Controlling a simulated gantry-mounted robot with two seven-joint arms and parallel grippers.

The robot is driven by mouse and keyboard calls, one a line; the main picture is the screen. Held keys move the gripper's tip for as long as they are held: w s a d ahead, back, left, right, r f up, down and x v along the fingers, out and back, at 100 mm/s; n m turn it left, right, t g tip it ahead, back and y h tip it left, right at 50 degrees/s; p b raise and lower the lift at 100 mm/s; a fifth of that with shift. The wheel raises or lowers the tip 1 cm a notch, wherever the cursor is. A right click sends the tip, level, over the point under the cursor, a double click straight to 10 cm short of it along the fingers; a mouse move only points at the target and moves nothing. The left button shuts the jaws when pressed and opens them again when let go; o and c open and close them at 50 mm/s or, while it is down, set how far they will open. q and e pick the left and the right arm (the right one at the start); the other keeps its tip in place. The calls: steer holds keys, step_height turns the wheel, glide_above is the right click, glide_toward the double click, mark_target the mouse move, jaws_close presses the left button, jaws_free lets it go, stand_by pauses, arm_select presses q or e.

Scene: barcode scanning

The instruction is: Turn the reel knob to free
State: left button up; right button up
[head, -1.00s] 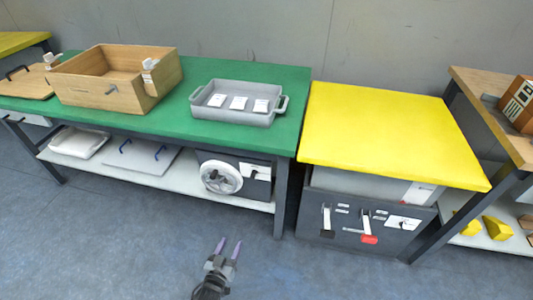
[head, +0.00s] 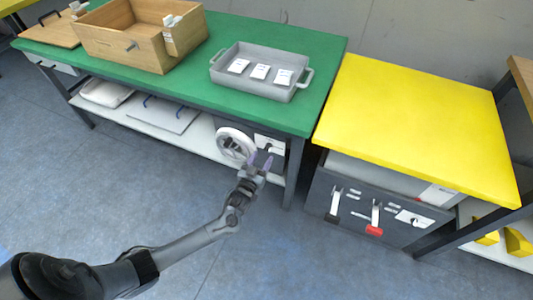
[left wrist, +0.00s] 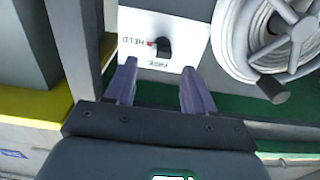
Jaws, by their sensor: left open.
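The reel knob (left wrist: 163,47) is a small black knob on a white plate (left wrist: 185,22) in the left wrist view. Its red mark faces the word HELD; the word FREE is beside the knob, toward my fingers. The plate also shows in the head view (head: 277,145), on the dark box under the green table. My left gripper (left wrist: 158,82) is open and empty, its fingers apart just short of the knob, with the knob lying ahead between their lines. In the head view the left gripper (head: 261,162) is in front of the box. My right gripper is not in view.
A white reel wheel (head: 234,143) with a dark handle (left wrist: 272,89) sits close beside the plate. A table leg (head: 294,172) stands on the plate's other side. The green tabletop (head: 310,112) overhangs the box. A yellow-topped cabinet (head: 420,125) stands to the right.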

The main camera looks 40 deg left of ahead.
mark_target(266, 150)
arm_select(q)
steer(key=x, duration=0.1)
steer(key=b+x, duration=0.1)
steer(key=x, duration=0.1)
steer(key=shift+a+f+b, duration=0.15)
steer(key=shift+f+b, duration=0.05)
steer(key=shift+b, duration=0.1)
steer(key=shift+x, duration=0.8)
steer(key=shift+r, duration=0.15)
steer(key=shift+s, duration=0.1)
steer(key=shift+c, duration=1.1)
jaws_close()
